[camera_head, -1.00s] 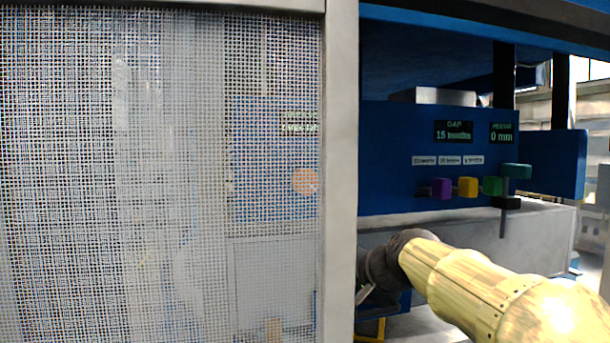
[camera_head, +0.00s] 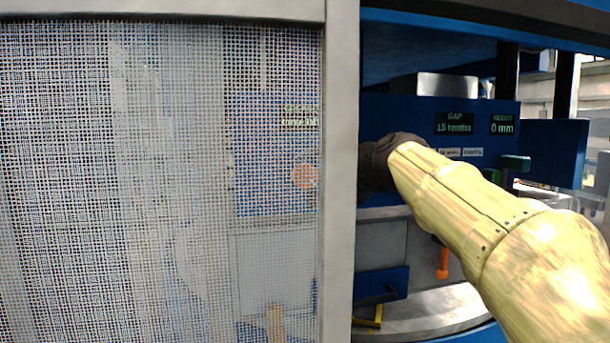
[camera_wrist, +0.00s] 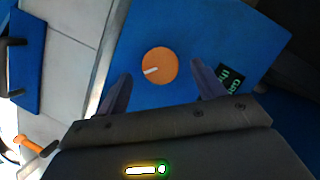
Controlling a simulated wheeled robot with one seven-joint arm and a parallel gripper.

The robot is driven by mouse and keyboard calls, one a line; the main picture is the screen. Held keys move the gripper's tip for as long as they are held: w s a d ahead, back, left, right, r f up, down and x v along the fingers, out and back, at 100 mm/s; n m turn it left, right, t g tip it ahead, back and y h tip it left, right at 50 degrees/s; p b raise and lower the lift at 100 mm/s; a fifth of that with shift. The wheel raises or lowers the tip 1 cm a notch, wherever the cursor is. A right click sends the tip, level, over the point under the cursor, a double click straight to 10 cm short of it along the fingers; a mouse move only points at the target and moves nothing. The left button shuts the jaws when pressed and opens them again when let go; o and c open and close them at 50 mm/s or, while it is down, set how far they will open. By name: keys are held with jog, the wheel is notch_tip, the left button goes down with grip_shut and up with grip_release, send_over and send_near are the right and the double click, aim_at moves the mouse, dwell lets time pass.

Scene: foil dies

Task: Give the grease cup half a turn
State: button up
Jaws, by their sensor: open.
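The grease cup, which I take to be the round orange disc with a white line (camera_wrist: 159,66), is on a blue panel in the wrist view. Its white line points toward the lower left. It also shows blurred behind the mesh in the head view (camera_head: 304,176). My gripper (camera_wrist: 161,72) is open, with one dark finger on each side of the disc in the picture. Blue panel shows between the disc and both fingers. I cannot tell the depth left between them. In the head view the fingers are hidden behind the grey post and mesh.
A mesh guard (camera_head: 170,180) with a grey post (camera_head: 341,170) stands left of my arm. Right of it are a gap display (camera_head: 455,123), a height display (camera_head: 502,124) and a green knob (camera_head: 515,163). Below are an orange lever (camera_head: 443,262) and a blue drawer front (camera_head: 395,280).

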jog(key=p+x, duration=0.1)
jog(key=x, duration=0.4)
jog(key=shift+r, duration=0.1)
jog(key=shift+s, duration=0.1)
jog(key=c, duration=1)
jog(key=shift+m+b, duration=0.3)
jog(key=shift+b, duration=0.2)
jog(key=m+b, duration=0.1)
jog(key=m+y+b, duration=0.1)
jog(key=b, duration=0.1)
jog(key=shift+f+m+t+y+b, duration=0.2)
jog(key=shift+m+t+y+b, duration=0.1)
jog(key=shift+m+t, duration=0.1)
jog(key=shift+m+y+b, duration=0.4)
jog(key=shift+m+b, duration=0.7)
jog(key=shift+r+m+t+y+b, duration=0.25)
jog(key=shift+m+t+b, duration=0.25)
jog(key=shift+m+b, duration=0.5)
